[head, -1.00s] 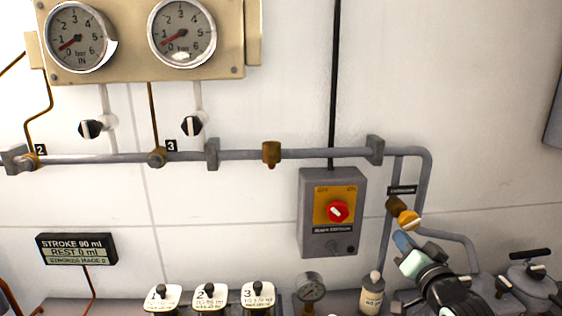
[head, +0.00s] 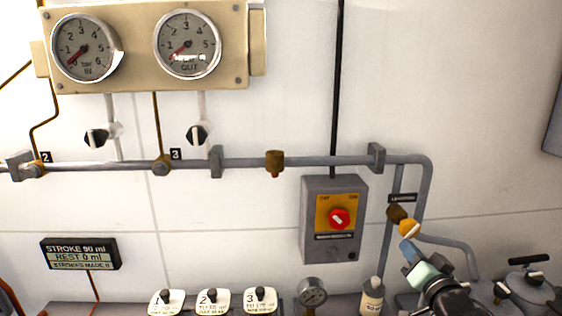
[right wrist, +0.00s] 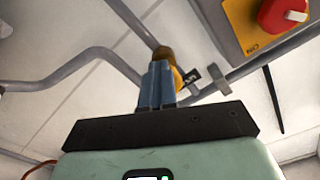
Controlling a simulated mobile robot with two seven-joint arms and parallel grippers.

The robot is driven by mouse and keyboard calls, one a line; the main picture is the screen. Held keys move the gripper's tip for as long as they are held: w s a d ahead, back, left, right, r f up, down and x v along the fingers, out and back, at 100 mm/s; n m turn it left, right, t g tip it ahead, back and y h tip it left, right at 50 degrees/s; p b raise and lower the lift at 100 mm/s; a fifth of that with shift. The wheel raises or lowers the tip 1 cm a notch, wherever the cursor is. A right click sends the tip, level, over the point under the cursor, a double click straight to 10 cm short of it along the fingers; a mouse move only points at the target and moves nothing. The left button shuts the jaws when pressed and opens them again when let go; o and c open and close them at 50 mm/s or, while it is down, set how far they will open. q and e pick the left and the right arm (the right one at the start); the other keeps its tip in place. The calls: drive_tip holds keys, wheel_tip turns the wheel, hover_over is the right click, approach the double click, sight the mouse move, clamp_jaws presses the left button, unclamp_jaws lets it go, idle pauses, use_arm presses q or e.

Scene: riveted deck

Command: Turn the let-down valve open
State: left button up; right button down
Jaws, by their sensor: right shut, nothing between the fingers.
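The let-down valve is the yellow-orange knob (head: 409,228) on a brass body (head: 396,212), on the vertical pipe at the right, under a small dark label (head: 402,198) too blurred to read. My right gripper (head: 406,246) is just below the knob, its blue fingers pointing up at it. In the right wrist view the fingers (right wrist: 157,84) are shut together with nothing between them, and their tips lie beside the yellow knob (right wrist: 177,78), partly covering it. I cannot tell whether they touch it. My left gripper is not in view.
A grey switch box with a red knob (head: 339,219) is on the wall left of the valve. Grey pipes (head: 452,242) run close around the valve. A small gauge (head: 312,292), a bottle (head: 372,297) and a lidded pot (head: 531,286) stand below. The wall between is clear.

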drive_tip(key=shift+w+d+f+p, duration=0.1)
drive_tip(key=shift+d+f+p, duration=0.15)
drive_tip(key=shift+d, duration=0.65)
drive_tip(key=shift+f, duration=0.1)
drive_tip(key=s, duration=0.2)
drive_tip(key=s+f, duration=0.1)
drive_tip(key=s, duration=0.2)
drive_tip(key=shift+b, duration=0.3)
drive_tip(key=shift+s+a, duration=0.1)
